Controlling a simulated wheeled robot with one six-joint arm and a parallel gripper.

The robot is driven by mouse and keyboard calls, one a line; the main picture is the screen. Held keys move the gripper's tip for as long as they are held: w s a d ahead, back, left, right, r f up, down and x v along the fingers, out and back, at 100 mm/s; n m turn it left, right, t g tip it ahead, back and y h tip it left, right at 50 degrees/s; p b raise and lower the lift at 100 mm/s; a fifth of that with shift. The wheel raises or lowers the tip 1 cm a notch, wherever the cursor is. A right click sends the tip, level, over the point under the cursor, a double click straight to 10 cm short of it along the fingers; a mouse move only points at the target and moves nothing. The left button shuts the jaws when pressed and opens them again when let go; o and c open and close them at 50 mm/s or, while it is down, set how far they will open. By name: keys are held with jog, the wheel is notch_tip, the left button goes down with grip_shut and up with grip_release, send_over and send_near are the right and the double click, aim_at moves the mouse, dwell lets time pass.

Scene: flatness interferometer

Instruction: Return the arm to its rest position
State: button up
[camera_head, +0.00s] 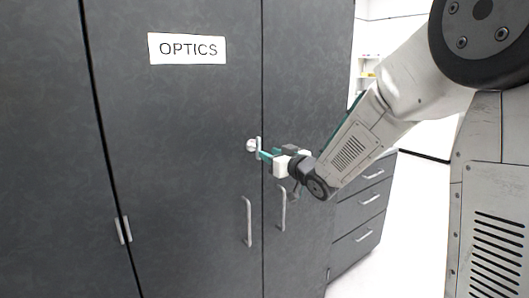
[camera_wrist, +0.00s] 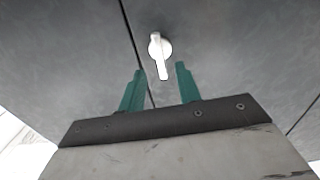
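My arm reaches from the right toward a dark grey cabinet (camera_head: 180,130). My gripper (camera_head: 262,155) is at the cabinet front, by a small silver turn latch (camera_head: 251,146) near the seam between two doors. In the wrist view my gripper (camera_wrist: 160,88) has its two green fingers spread apart with nothing between them. The latch (camera_wrist: 160,55) shows just beyond the fingertips, its lever pointing down in that picture. The fingers look apart from the latch there; the exact distance to it is hard to tell.
The left door bears an OPTICS sign (camera_head: 187,48). Vertical handles (camera_head: 248,222) and (camera_head: 283,209) flank the seam below my gripper, and both doors look shut. A drawer unit (camera_head: 360,215) stands to the right. Pale open floor (camera_head: 410,225) lies beyond it.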

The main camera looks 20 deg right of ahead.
jog(key=shift+s+d, duration=0.15)
jog(key=shift+s, duration=0.2)
jog(key=s+d+f+m+g+h, duration=0.15)
jog(key=d+f+g+h, duration=0.25)
jog(key=f, duration=0.4)
jog(key=s+d+f+m+g+h, duration=0.25)
jog(key=s+f+g, duration=0.2)
jog(key=s, duration=0.65)
jog(key=s+a+r+g, duration=0.2)
jog(key=s, duration=0.8)
jog(key=s+a+r+g, duration=0.1)
jog(key=s+r+g, duration=0.1)
jog(key=s, duration=0.8)
jog(key=s+a+r+g, duration=0.2)
jog(key=s+g, duration=0.1)
jog(key=s, duration=0.6)
jog(key=shift+s+a+r+y, duration=0.2)
jog(key=shift+s+a+y, duration=0.1)
jog(key=shift+s+y, duration=0.15)
jog(key=shift+g, duration=0.25)
